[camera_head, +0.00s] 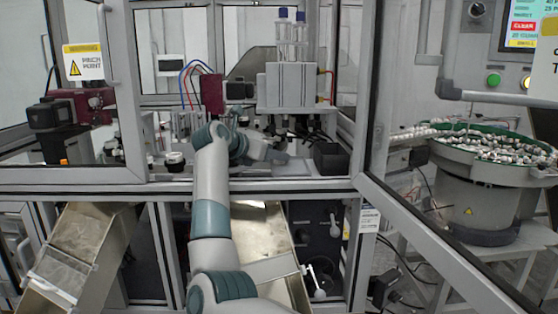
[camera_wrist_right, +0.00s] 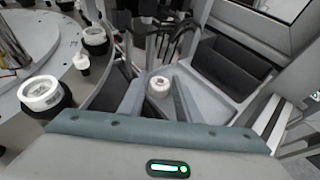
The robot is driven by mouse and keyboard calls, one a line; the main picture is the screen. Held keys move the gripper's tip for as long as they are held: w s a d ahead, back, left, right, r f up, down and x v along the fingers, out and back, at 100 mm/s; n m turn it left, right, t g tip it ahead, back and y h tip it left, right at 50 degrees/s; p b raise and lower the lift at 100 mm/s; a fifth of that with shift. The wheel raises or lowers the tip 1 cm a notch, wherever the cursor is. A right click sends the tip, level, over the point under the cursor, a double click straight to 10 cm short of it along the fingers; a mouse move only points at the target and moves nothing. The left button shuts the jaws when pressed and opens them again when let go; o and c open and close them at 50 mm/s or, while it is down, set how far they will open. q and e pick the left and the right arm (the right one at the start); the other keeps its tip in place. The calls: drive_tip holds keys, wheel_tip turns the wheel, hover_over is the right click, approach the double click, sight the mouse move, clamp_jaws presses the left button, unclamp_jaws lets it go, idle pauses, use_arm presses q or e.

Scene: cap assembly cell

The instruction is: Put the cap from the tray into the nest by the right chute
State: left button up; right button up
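The cap (camera_wrist_right: 159,86) is small, white and round, with a hole in its top. In the right wrist view it sits between the fingertips of my right gripper (camera_wrist_right: 160,92), over the light grey tray surface. The fingers are apart, with a narrow gap seeming to show on each side of the cap. In the head view my right gripper (camera_head: 268,153) reaches low over the tray (camera_head: 296,170); the cap cannot be made out there. Dark nests with white round tops stand on the round table, one near (camera_wrist_right: 41,94) and one farther back (camera_wrist_right: 95,37). My left gripper is out of view.
A black open bin (camera_wrist_right: 230,65) stands right of the cap; it also shows in the head view (camera_head: 331,159). Metal chutes slope down at left (camera_head: 85,245) and centre (camera_head: 262,228). Door frames border the cell opening. A bowl feeder (camera_head: 480,190) stands at right.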

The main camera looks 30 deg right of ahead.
drive_tip(key=shift+c, duration=0.7)
drive_tip(key=shift+c, duration=1.4)
drive_tip(key=shift+r, duration=0.6)
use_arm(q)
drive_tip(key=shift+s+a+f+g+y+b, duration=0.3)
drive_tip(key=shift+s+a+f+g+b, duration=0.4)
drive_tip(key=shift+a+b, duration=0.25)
use_arm(e)
wheel_tip(320, 180, up, 9)
drive_tip(key=shift+f, duration=0.1)
